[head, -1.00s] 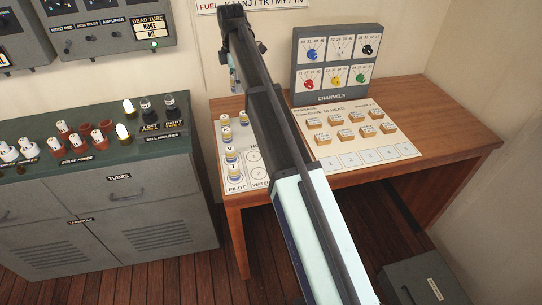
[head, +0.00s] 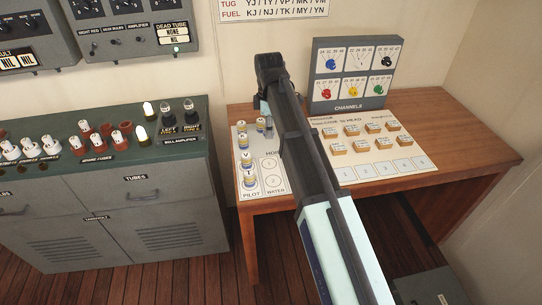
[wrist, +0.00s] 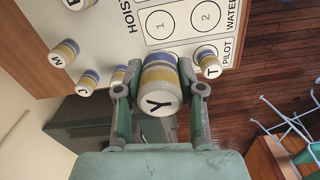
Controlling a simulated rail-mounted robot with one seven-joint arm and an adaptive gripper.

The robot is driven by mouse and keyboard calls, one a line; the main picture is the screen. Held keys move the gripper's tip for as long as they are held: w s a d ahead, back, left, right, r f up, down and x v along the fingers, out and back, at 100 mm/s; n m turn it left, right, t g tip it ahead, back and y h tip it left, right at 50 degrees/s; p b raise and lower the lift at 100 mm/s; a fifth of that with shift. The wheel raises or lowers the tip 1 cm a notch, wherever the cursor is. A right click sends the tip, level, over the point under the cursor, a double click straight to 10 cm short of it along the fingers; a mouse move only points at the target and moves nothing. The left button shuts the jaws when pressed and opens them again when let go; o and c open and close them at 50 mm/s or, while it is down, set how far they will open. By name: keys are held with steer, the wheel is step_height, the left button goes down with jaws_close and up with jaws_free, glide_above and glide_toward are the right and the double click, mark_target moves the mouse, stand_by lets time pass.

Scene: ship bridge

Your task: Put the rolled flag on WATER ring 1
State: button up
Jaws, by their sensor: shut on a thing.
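My gripper (wrist: 160,108) is shut on a rolled flag (wrist: 159,77), a short roll with yellow and blue-grey bands and a white end marked Y. In the head view my gripper (head: 264,107) is over the board's back left part, largely hidden by my arm.
T is close to the held flag. The channels box (head: 350,75) stands at the back of the desk (head: 450,125), with small wooden blocks before it.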

mark_target(269, 163)
step_height(269, 163, down, 13)
steer(key=p, duration=0.2)
steer(key=shift+f+p, duration=0.2)
steer(key=shift+p, duration=0.15)
steer(key=shift+f, duration=0.1)
steer(key=o, duration=1)
step_height(269, 163, up, 12)
steer(key=b, duration=0.2)
steer(key=shift+b, duration=0.3)
